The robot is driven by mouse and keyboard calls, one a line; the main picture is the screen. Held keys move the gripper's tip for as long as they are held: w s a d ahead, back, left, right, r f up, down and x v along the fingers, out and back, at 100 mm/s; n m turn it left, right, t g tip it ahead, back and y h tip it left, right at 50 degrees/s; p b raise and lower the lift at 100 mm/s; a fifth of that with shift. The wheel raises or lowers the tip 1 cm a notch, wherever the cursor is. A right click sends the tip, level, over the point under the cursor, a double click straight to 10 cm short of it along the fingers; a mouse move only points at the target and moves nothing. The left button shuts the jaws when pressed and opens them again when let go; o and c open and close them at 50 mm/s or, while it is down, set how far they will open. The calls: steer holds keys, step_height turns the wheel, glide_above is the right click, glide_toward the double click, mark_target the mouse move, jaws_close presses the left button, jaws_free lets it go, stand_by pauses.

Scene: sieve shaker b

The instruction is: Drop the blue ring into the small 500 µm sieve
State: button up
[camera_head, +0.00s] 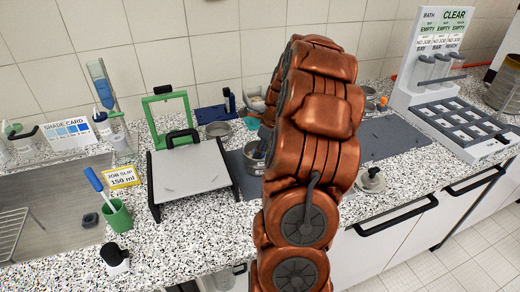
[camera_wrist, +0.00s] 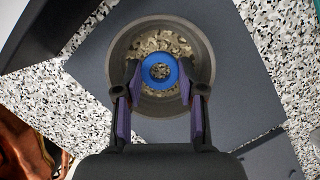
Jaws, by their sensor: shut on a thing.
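The blue ring (camera_wrist: 160,71) is between the fingertips of my gripper (camera_wrist: 160,80) in the wrist view. My gripper is shut on it, with a dark finger on each side. Below the ring is a round grey-walled sieve (camera_wrist: 122,50), and the ring lies over its middle in this view. How high the ring is above the sieve's bottom cannot be told. Speckled material shows inside the sieve and through the ring's hole. No size label on the sieve is readable. In the head view my copper arm hides the gripper and the ring; part of a grey round vessel (camera_head: 254,158) shows beside it.
The sieve stands on a dark grey mat (camera_wrist: 235,110). Left of my arm are a grey-topped stand (camera_head: 190,168) and a green frame (camera_head: 170,118). A green cup (camera_head: 117,217) stands farther left. At right are a white rack (camera_head: 450,120) and a small lidded weight-like object (camera_head: 372,180).

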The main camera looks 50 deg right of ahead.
steer(key=shift+f, duration=0.15)
steer(key=o, duration=0.9)
steer(key=shift+d+r, duration=0.15)
steer(key=shift+r, duration=0.45)
steer(key=b+v, duration=0.3)
steer(key=v, duration=0.8)
